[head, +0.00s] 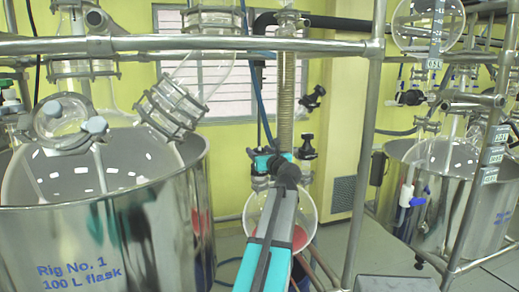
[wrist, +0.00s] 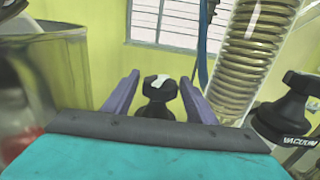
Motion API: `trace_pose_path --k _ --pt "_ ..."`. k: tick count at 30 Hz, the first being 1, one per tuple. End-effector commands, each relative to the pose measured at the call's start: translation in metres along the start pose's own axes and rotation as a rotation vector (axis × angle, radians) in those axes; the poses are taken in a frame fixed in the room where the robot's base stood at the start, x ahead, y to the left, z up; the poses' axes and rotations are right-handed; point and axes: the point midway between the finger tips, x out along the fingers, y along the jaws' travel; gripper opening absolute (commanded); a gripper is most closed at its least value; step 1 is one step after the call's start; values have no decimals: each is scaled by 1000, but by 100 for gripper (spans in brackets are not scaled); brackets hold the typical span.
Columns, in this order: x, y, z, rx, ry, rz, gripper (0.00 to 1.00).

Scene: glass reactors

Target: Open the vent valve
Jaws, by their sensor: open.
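In the wrist view a black valve knob (wrist: 158,108) with a white mark on top sits centred between the two purple fingers of my gripper (wrist: 159,80). The fingers are apart on either side of it, with a gap visible at each side. I cannot tell how deep the knob is between them. Its label is not visible. A second black knob (wrist: 292,112), labelled VACUUM, is to the right. In the head view my gripper (head: 274,162) is by the glass column, and its own body hides the knob at its tips.
A ribbed coil condenser (wrist: 250,50) rises close to my gripper's right. A round glass flask (head: 308,208) with red liquid is behind my arm. The steel Rig No. 1 vessel (head: 110,235) stands left, and metal frame bars (head: 366,150) stand right.

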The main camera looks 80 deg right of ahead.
Motion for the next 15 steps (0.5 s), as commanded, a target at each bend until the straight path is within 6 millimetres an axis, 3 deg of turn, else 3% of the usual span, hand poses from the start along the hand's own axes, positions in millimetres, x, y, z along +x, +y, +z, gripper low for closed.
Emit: trace_pose_path --k 5,11,15 --pt "0 0 -1 0 0 1 52" --pt "0 0 0 0 0 1 20" --pt "0 0 -1 0 0 4 19"
